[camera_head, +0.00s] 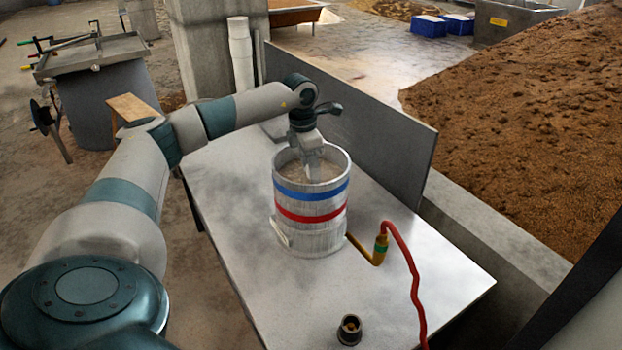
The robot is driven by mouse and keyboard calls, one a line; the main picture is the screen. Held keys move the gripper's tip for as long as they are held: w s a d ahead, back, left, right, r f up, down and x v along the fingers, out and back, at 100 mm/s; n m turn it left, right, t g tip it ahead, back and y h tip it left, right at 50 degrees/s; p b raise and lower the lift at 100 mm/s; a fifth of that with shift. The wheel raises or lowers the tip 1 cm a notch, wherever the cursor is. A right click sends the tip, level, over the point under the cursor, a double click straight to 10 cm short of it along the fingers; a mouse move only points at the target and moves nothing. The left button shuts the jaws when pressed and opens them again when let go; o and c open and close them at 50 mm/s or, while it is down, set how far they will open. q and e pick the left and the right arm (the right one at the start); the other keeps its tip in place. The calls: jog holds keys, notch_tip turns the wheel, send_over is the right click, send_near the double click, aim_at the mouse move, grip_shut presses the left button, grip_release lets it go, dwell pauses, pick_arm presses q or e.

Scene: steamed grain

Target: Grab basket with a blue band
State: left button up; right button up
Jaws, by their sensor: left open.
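A round pale basket with a blue band (312,192) stands upright on the metal table. A red band (311,214) runs around the stack below the blue one; I cannot tell whether it belongs to a second, nested basket. The lowest part (312,240) is pale and slightly wider. Grainy brown material shows inside the open top. My left gripper (312,172) points down into the top opening, with its fingers open near the grain. The fingertips are partly hidden by the rim, and contact with the wall cannot be told. My right gripper is not in view.
The metal table (250,260) has an upright grey panel (375,140) along its back right edge. A red hose (412,285) with a brass fitting (380,248) lies right of the basket. A small dark cup-like part (349,329) stands near the front. A brown grain heap (530,130) lies beyond.

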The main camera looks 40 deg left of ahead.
pick_arm(q)
grip_shut()
jog(key=shift+r, duration=0.15)
dwell(1.4)
